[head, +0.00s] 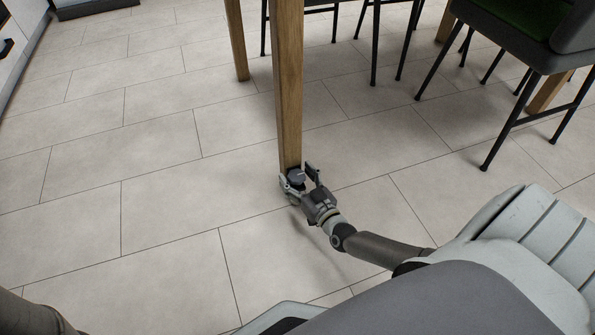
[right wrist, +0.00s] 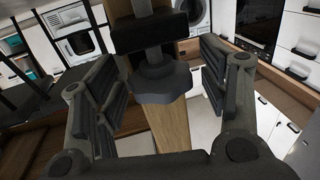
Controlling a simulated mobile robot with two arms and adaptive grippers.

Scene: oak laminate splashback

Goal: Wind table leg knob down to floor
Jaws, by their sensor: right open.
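The wooden table leg (head: 288,90) stands upright in the head view, with a dark knob (head: 296,175) at its foot close to the floor. In the right wrist view the knob (right wrist: 161,82) is a dark lobed piece on a metal stem, with the wooden leg (right wrist: 168,125) beyond it. My right gripper (head: 300,178) is down at the foot of the leg. Its fingers (right wrist: 163,92) are open, one on each side of the knob, with gaps showing between them and it. My left gripper is not in view.
The tiled floor (head: 160,200) is clear to the left of the leg. Another wooden leg (head: 237,40) stands behind. A dark chair (head: 520,40) with thin metal legs stands at the upper right. White cabinets (head: 20,30) line the upper left edge.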

